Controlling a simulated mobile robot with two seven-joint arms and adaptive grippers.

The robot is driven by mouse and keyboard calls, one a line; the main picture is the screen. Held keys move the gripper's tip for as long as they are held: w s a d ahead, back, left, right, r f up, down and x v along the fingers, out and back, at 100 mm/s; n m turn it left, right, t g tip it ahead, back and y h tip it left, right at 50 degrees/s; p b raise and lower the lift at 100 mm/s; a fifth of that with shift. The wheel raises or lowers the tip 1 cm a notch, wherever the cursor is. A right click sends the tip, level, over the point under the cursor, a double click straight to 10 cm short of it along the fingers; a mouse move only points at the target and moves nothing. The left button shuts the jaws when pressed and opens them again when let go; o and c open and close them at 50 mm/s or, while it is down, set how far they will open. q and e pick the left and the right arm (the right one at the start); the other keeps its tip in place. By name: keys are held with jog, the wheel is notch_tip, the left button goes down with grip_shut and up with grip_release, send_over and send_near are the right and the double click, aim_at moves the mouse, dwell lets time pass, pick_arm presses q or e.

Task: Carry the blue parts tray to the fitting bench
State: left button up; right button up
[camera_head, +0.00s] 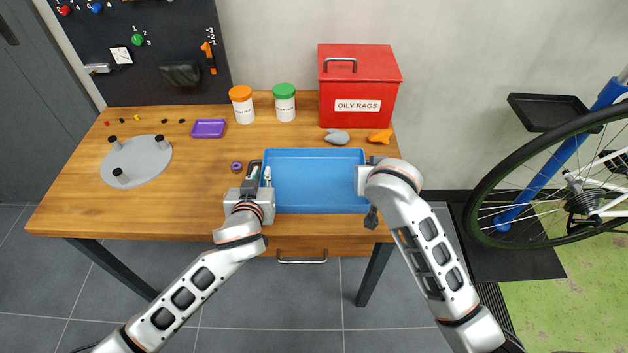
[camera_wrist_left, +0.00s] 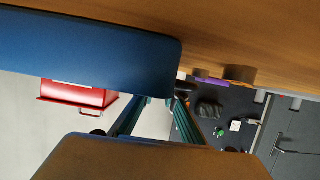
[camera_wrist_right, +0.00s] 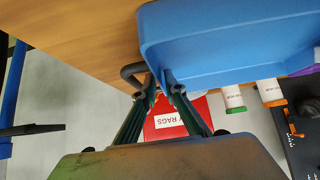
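The blue parts tray (camera_head: 314,180) sits level over the right part of the wooden bench (camera_head: 200,222); I cannot tell whether it touches the top. It looks empty. My left gripper (camera_head: 260,177) is at its left end, with narrowed fingers beside a dark handle-like piece; the tray (camera_wrist_left: 90,55) hides part of one finger. My right gripper (camera_wrist_right: 164,88) is at the tray's right end, its fingers drawn close together by a dark curved handle (camera_wrist_right: 131,73). In the head view the right wrist hides those fingers. Both grippers appear shut on the tray's ends.
A red oily-rags bin (camera_head: 360,90), a grey lump (camera_head: 337,137) and an orange piece (camera_head: 381,136) are behind the tray. Orange-lidded (camera_head: 241,105) and green-lidded (camera_head: 285,103) jars, a purple dish (camera_head: 208,128) and a grey disc (camera_head: 137,161) stand leftward. A bicycle wheel (camera_head: 480,165) is at right.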

pick_arm(q)
jog(key=shift+w+f, duration=0.1)
jog(key=shift+w, duration=0.15)
pick_arm(e)
jog(key=shift+w+f, duration=0.2)
jog(key=shift+f, duration=0.05)
pick_arm(q)
grip_shut()
pick_arm(e)
grip_shut()
jog(key=shift+r, duration=0.1)
